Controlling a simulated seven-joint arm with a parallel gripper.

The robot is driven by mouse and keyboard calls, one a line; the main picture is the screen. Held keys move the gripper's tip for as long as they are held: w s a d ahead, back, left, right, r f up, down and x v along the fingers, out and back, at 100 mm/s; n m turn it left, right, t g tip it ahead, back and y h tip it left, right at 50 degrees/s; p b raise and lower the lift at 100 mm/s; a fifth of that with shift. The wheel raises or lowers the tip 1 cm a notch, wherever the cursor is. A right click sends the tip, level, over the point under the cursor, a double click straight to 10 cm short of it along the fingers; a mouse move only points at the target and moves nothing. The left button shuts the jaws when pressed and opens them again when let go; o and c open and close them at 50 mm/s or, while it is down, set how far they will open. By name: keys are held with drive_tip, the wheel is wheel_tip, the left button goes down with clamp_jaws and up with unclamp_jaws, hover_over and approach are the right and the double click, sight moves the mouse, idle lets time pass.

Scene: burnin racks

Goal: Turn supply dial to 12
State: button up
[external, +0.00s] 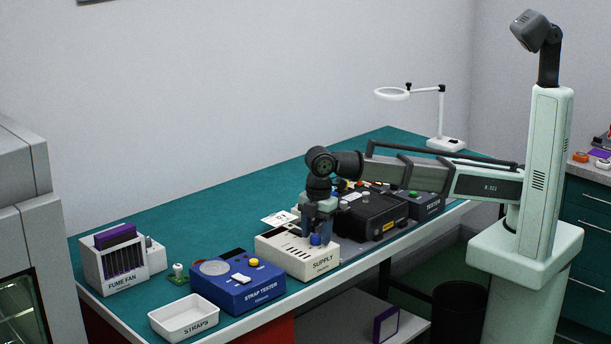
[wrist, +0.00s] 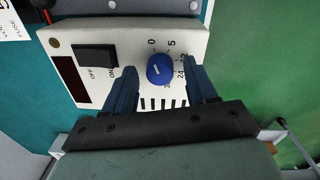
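The supply box (external: 290,254) is a cream unit labelled SUPPLY near the front edge of the bench. Its round blue dial (wrist: 160,69) shows in the wrist view, with printed marks including 0, 5, 12 and 24 around its right side. A short white line is on the knob; I cannot tell which mark it points to. My gripper (wrist: 162,72) is open, with one blue finger on each side of the dial. Gaps show between knob and fingers in the wrist view. In the external view my gripper (external: 318,228) is directly over the box's dial end.
A black rocker switch (wrist: 96,57) marked ON and OFF and a dark display (wrist: 69,78) are on the same panel. The blue strap tester (external: 237,287) stands to the left, and a black case (external: 370,220) to the right. Bare bench (external: 215,215) lies behind.

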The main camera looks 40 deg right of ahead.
drive_tip(key=c, duration=1)
drive_tip(key=shift+m, duration=0.3)
drive_tip(key=m, duration=0.8)
drive_tip(key=shift+a+m+h, duration=0.1)
drive_tip(key=shift+m+h, duration=0.2)
drive_tip(key=m, duration=0.4)
drive_tip(key=shift+m, duration=2.2)
